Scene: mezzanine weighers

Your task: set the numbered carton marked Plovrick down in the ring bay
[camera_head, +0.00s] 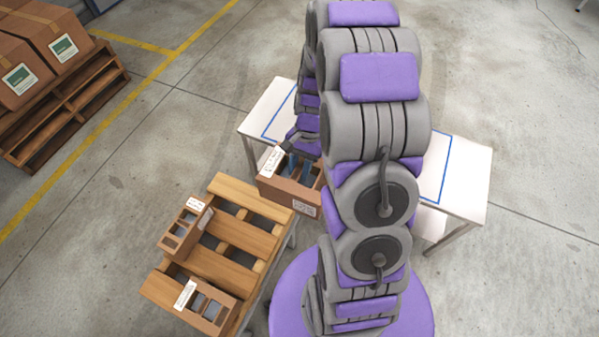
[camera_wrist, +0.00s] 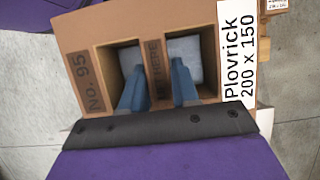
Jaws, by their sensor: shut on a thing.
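The Plovrick carton (camera_wrist: 98,32) is brown, with "No. 95" on one side of its top and a white label reading "Plovrick 200 x 150". My gripper (camera_wrist: 157,92) is shut on its middle strip, one blue finger in each of two openings. In the head view the carton (camera_head: 311,208) hangs between the slatted stand and the white table, below my gripper (camera_head: 293,165). The white table (camera_head: 256,122) carries a blue outline on its left part and another on its right. My arm hides the table's middle. I cannot tell which area is the ring bay.
A slatted wooden stand (camera_head: 232,241) at front left bears two smaller brown cartons, one at its left edge (camera_head: 187,225) and one near its front (camera_head: 205,300). A pallet (camera_head: 75,115) with large cartons stands at upper left. Concrete floor is clear at right.

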